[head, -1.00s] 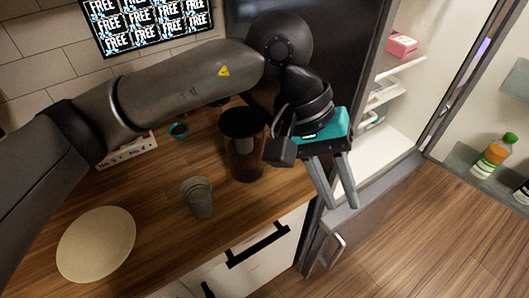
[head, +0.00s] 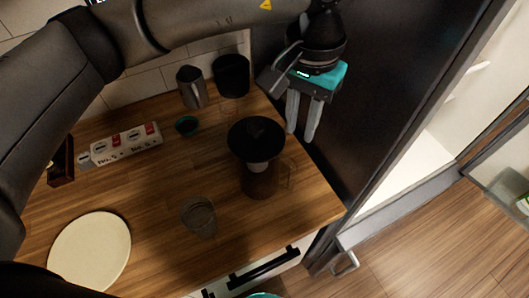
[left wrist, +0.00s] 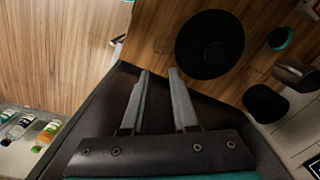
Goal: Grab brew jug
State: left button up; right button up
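The brew jug (head: 262,182) stands upright on the wooden counter, a clear brown-looking vessel with a handle on its right side. A black round dripper (head: 257,136) sits on top and hides much of it. In the left wrist view the dripper (left wrist: 210,45) shows from above, beyond my fingertips and to the right. My left gripper (head: 300,136) is open and empty, fingers pointing down, to the right of the jug in the head view and apart from it. It also shows in the left wrist view (left wrist: 158,72). My right gripper's fingers are not in view.
A glass (head: 199,217) stands left of the jug, with a pale round plate (head: 90,250) farther left. A metal pitcher (head: 191,88), a dark canister (head: 232,76) and a teal-rimmed bowl (head: 187,126) stand behind. A dark fridge side (head: 355,115) rises close to my left gripper.

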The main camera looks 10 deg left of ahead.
aim_at(295, 163)
pick_arm(q)
jog(key=f, duration=0.2)
jog(key=s+f, duration=0.1)
jog(key=f, duration=0.2)
jog(key=shift+s+f+p, duration=0.15)
jog(key=shift+p, duration=0.2)
notch_tip(295, 163, down, 3)
jog(key=shift+r, duration=0.15)
jog(key=shift+f+p, duration=0.3)
jog(key=shift+f, duration=0.5)
jog(key=shift+f+p, duration=0.55)
jog(key=shift+f, duration=1.8)
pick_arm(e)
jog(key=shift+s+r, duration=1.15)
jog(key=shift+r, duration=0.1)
pick_arm(q)
jog(key=shift+c, duration=0.4)
grip_shut()
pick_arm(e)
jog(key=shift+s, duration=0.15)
pick_arm(q)
jog(key=shift+r, duration=0.15)
